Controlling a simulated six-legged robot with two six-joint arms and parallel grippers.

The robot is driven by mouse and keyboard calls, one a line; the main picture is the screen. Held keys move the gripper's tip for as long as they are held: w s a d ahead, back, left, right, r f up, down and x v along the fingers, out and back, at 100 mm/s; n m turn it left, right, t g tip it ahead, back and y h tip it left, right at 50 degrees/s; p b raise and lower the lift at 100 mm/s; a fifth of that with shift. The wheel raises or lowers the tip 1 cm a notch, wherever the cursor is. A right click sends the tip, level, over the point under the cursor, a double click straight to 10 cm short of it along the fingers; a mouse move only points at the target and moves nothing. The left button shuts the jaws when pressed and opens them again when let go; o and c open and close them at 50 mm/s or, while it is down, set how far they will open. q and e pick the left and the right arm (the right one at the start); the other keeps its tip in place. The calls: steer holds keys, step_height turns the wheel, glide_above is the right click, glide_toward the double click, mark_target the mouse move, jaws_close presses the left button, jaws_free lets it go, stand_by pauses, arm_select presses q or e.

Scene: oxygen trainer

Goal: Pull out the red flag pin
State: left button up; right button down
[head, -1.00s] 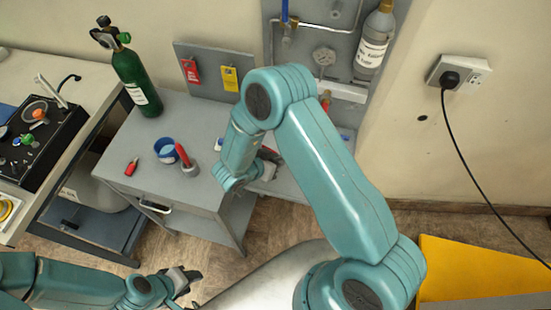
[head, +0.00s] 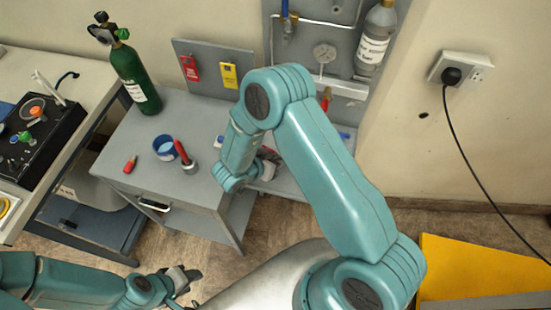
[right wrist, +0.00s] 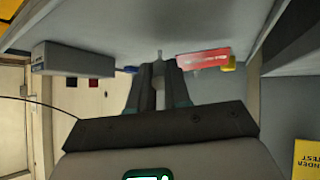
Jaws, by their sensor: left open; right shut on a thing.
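The red flag (right wrist: 204,59) with pale lettering shows in the right wrist view, just right of the fingertips. My right gripper (right wrist: 160,80) is shut on a slim pale piece beside the flag, which looks like its pin. In the head view my right gripper (head: 266,170) is at the right side of the grey cabinet, partly behind my own arm, so the pin's seat is hidden there. My left gripper (head: 188,279) is open and empty, low over the floor in front of the cabinet.
The cabinet top (head: 130,185) holds a green cylinder (head: 134,75), a blue-rimmed cup (head: 165,148), a red-handled tool (head: 184,155) and a small red item (head: 130,164). Red (head: 189,68) and yellow (head: 229,76) tags hang behind. A wall panel (head: 345,45) carries a gauge and pipes.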

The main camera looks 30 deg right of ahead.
steer(key=shift+f, duration=0.25)
steer(key=c, duration=1)
jaws_free()
steer(key=shift+a, duration=0.1)
steer(key=b+v, duration=0.1)
steer(key=v, duration=1.5)
steer(key=shift+a+r, duration=0.1)
